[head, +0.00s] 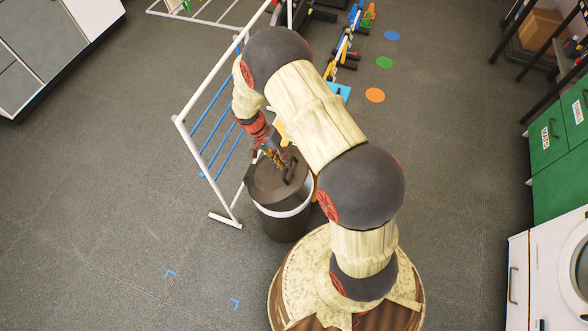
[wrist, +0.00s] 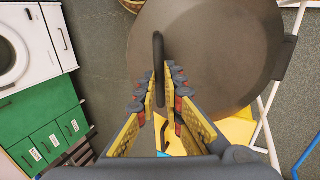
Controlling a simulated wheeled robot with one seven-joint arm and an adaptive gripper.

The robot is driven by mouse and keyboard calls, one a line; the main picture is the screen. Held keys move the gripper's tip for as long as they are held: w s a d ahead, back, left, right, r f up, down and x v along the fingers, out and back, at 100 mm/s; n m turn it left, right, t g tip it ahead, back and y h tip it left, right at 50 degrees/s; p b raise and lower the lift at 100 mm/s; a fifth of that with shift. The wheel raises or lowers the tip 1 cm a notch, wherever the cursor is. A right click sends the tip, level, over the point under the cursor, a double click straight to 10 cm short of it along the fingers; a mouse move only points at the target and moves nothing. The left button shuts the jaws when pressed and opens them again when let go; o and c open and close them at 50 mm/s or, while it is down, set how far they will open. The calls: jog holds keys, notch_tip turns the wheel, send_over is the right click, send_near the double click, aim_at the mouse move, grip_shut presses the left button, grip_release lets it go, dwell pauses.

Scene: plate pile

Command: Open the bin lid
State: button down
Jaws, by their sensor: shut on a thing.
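The bin (head: 283,226) is a dark round can with a white band near its top, standing on the floor beside the white rack. A black bar handle (head: 291,172) stands up from the lid. My gripper (head: 279,160) reaches down to the handle from above. In the wrist view, the two fingers (wrist: 160,88) stand on either side of the handle (wrist: 158,52) and are shut on it. The round lid (wrist: 215,45) fills much of that view.
A white drying rack (head: 196,150) with blue bars stands close left of the bin. Green cabinets (head: 560,185) and a white washing machine (head: 575,270) line the right side. Coloured floor discs (head: 375,95) lie toward the back. Floor at left is clear.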

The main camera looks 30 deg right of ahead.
jog(key=c, duration=2.6)
grip_release()
jog(key=w+a+r, duration=0.1)
jog(key=w, duration=0.1)
jog(key=w+a+r+p, duration=0.1)
jog(key=w+a+r, duration=0.1)
jog(key=shift+r, duration=0.1)
jog(key=o, duration=0.7)
jog(key=v, duration=1.1)
jog(key=shift+w+a+r, duration=0.1)
jog(key=shift+w+r, duration=0.1)
jog(key=shift+r, duration=0.15)
